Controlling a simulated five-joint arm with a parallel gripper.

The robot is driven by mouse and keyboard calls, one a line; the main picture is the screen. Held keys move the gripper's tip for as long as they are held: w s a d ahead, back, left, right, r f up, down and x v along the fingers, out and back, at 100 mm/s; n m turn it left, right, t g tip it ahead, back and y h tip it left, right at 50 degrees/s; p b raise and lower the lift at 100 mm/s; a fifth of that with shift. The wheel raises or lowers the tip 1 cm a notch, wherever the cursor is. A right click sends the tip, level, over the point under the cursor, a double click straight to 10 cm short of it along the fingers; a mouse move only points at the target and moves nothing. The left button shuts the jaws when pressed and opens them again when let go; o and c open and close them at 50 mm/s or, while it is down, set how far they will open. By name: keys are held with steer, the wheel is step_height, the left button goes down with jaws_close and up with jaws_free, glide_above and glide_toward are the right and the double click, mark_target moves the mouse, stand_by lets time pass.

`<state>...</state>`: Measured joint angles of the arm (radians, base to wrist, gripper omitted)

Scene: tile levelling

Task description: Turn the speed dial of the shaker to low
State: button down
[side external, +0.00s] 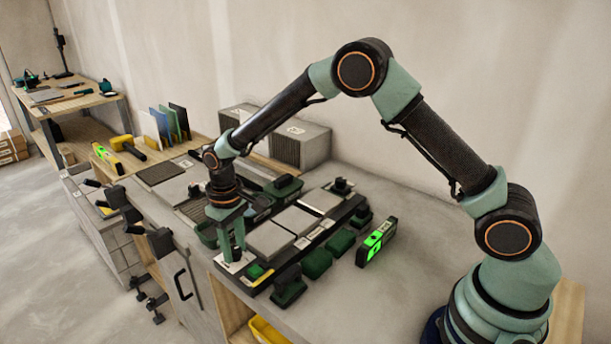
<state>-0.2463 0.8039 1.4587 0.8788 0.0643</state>
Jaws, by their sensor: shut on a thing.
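The shaker (318,238) is a dark, long frame on the worktop, with grey tiles (270,240) lying on it. A pale control panel (232,267) with a green button (256,271) sits at its near left end. My gripper (232,258) points straight down at this panel, its green fingers low against it. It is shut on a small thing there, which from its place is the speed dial. The fingers hide the dial, and its setting cannot be read from this view.
A bright green level (376,243) stands right of the shaker. Dark green blocks (317,263) sit along its near side, with clamps around it. Grey boxes (300,145) stand by the wall. The worktop is clear at the right, towards my base.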

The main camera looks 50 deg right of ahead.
mark_target(234, 249)
steer(key=n, duration=0.6)
steer(key=shift+d+n, duration=0.1)
steer(key=shift+n, duration=0.2)
steer(key=n, duration=0.6)
steer(key=shift+w, duration=0.1)
steer(key=shift+n, duration=0.3)
steer(key=c, duration=0.5)
jaws_free()
steer(key=shift+r, duration=0.1)
step_height(234, 249, up, 12)
